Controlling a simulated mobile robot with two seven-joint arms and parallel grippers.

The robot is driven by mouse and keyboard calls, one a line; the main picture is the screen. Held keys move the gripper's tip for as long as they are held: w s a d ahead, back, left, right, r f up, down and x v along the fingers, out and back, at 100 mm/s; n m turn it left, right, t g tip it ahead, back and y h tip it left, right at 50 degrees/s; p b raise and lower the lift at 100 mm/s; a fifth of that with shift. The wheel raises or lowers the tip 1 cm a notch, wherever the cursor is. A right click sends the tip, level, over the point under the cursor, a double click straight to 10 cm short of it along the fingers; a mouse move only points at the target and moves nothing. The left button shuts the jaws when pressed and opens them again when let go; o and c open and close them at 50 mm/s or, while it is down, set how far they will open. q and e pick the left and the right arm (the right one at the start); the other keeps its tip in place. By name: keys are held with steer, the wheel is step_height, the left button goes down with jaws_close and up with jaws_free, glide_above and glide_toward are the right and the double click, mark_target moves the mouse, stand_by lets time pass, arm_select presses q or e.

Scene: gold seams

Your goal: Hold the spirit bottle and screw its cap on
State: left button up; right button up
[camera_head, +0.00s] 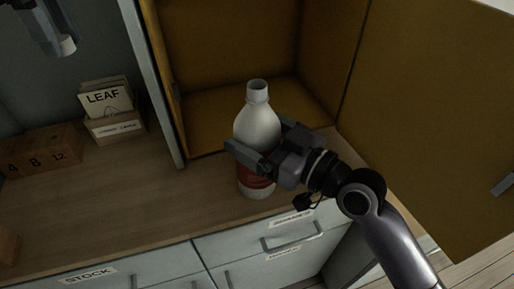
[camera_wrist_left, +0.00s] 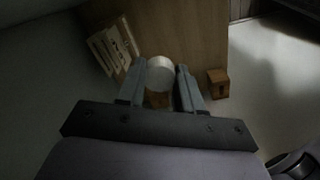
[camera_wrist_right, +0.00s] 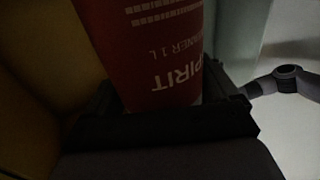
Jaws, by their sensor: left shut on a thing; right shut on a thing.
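The spirit bottle (camera_head: 257,128) is white with a red label and stands upright on the wooden counter, its neck open and bare. My right gripper (camera_head: 256,160) is shut around the bottle's body from the right. The red label with the word SPIRIT fills much of the right wrist view (camera_wrist_right: 150,45). My left gripper (camera_head: 62,48) is at the top left of the head view, high above the counter and well apart from the bottle. In the left wrist view its fingers (camera_wrist_left: 161,85) are shut on a round white cap (camera_wrist_left: 160,73).
An open cabinet (camera_head: 235,50) with a yellow-brown inside stands behind the bottle, its door (camera_head: 430,120) swung out at the right. A LEAF card box (camera_head: 112,120) and a wooden block numbered 4, 8, 12 (camera_head: 40,152) stand at the left. The counter (camera_head: 150,205) left of the bottle is clear.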

arm_select(q)
steer(key=shift+f, duration=0.1)
arm_select(e)
step_height(320, 180, up, 20)
stand_by(1.0)
steer(key=shift+r, duration=0.15)
arm_select(q)
steer(key=shift+s, duration=0.1)
arm_select(e)
steer(key=shift+s, duration=0.1)
stand_by(0.4)
